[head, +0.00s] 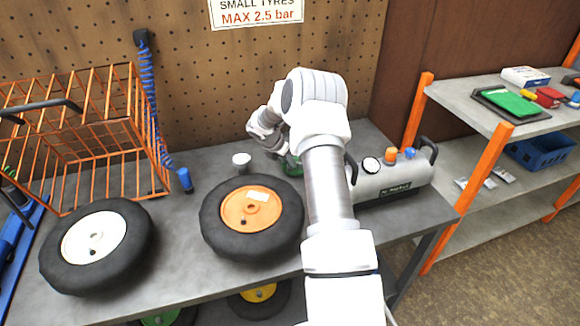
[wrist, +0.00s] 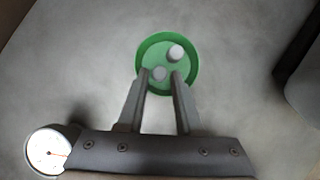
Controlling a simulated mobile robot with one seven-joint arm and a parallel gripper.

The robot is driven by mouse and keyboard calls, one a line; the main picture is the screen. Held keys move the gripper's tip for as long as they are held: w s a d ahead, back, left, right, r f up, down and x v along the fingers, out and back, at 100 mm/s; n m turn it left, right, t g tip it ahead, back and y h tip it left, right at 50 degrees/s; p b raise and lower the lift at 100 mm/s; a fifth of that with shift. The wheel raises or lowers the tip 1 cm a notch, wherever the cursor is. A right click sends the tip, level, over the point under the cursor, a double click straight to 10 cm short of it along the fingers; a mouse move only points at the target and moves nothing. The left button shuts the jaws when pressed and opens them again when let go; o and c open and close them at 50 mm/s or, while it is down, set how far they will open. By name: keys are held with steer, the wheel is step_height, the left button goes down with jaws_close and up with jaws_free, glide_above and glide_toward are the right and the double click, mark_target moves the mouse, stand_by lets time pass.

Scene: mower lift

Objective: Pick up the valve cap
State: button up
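A round green dish (wrist: 152,45) lies on the grey bench top in the wrist view. It holds two small round pale pieces that look like valve caps. One whitish cap (wrist: 175,53) is at the dish's upper right. A greyer cap (wrist: 159,74) is near its lower middle. My gripper (wrist: 162,74) is open, its two fingertips over the lower part of the dish. The greyer cap shows between the fingertips, with a gap on each side. In the head view my arm hides part of the green dish (head: 291,165), and the caps cannot be made out.
A tyre with an orange hub (head: 252,217) lies in front of the dish, and a grey air tank (head: 390,181) stands to its right. A white round gauge (wrist: 47,151) is at the wrist view's lower left. An orange wire basket (head: 90,135) stands at the left.

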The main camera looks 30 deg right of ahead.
steer(key=shift+x, duration=0.8)
jaws_close()
steer(key=shift+r, duration=0.1)
